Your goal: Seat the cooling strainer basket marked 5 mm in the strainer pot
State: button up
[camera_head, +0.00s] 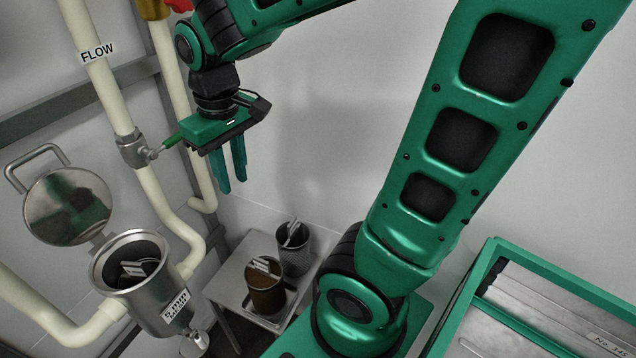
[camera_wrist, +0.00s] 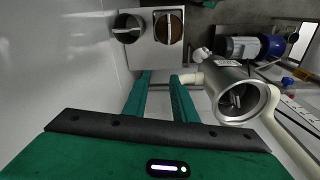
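The metal strainer pot (camera_head: 150,298) stands at the left with its round lid (camera_head: 68,206) swung open. A label on its side seems to read 5 mm. A basket with a flat bar handle (camera_head: 140,268) sits inside the pot; how deep it sits is unclear. The pot also shows in the wrist view (camera_wrist: 228,82). On a small table stand a dark mesh basket (camera_head: 293,252) and a brown-filled or brown-coated basket (camera_head: 266,292); I read no size marks on them. My gripper (camera_head: 232,186) is open and empty, fingers down, above and right of the pot.
The small metal table (camera_head: 228,285) is against the wall, right of the pot. Cream pipes (camera_head: 110,95), one marked FLOW, and a green-handled valve (camera_head: 135,150) are close to my gripper's left. A green-framed bench (camera_head: 470,310) is at the lower right.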

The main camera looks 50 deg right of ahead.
jog(key=s+d+f+m+g, duration=0.1)
jog(key=s+d+f+m, duration=0.1)
jog(key=s+d+m, duration=0.5)
jog(key=s+d, duration=0.5)
jog(key=s, duration=0.3)
jog(key=shift+d+f, duration=0.15)
jog(key=shift+d, duration=0.15)
jog(key=shift+w+f, duration=0.25)
jog(key=shift+w, duration=0.3)
jog(key=shift+c, duration=0.4)
